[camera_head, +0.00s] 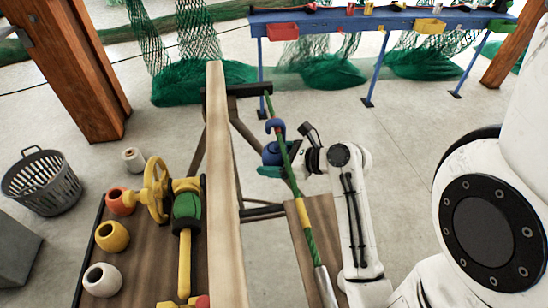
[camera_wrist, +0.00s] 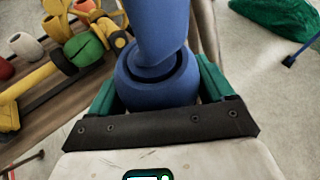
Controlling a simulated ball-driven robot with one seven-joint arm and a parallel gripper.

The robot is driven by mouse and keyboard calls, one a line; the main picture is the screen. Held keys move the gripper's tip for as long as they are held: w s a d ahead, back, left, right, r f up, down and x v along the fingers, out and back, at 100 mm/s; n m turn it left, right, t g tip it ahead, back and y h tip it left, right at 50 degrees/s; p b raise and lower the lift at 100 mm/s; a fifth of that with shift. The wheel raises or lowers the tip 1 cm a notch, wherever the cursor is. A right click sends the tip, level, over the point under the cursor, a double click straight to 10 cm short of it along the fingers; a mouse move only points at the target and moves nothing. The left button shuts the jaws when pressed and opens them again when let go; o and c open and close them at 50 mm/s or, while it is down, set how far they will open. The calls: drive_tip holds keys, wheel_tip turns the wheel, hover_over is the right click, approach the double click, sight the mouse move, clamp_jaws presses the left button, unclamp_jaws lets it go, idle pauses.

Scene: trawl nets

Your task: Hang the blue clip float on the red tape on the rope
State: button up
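The blue clip float (camera_head: 271,154) is held upright, its hook (camera_head: 270,126) at the rope's upper part. My gripper (camera_head: 268,168) has its green fingers on both sides of the float's round body. In the wrist view the float (camera_wrist: 157,84) fills the space between the fingertips (camera_wrist: 160,88). The green rope (camera_head: 291,178) runs slanting across the head view, passing in front of the float. A small red band, the red tape (camera_head: 279,131), shows on the rope beside the hook. I cannot tell whether the hook is around the rope or only beside it.
A long wooden beam (camera_head: 225,180) stands left of the rope. The rope has a yellow band (camera_head: 303,215) lower down. A brown bench (camera_head: 145,255) at left holds pots and a yellow-green valve. A blue rack (camera_head: 385,18) with nets stands behind.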

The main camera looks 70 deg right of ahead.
drive_tip(key=o, duration=0.3)
drive_tip(key=v, duration=1)
drive_tip(key=shift+s+r, duration=0.2)
drive_tip(key=shift+s, duration=0.15)
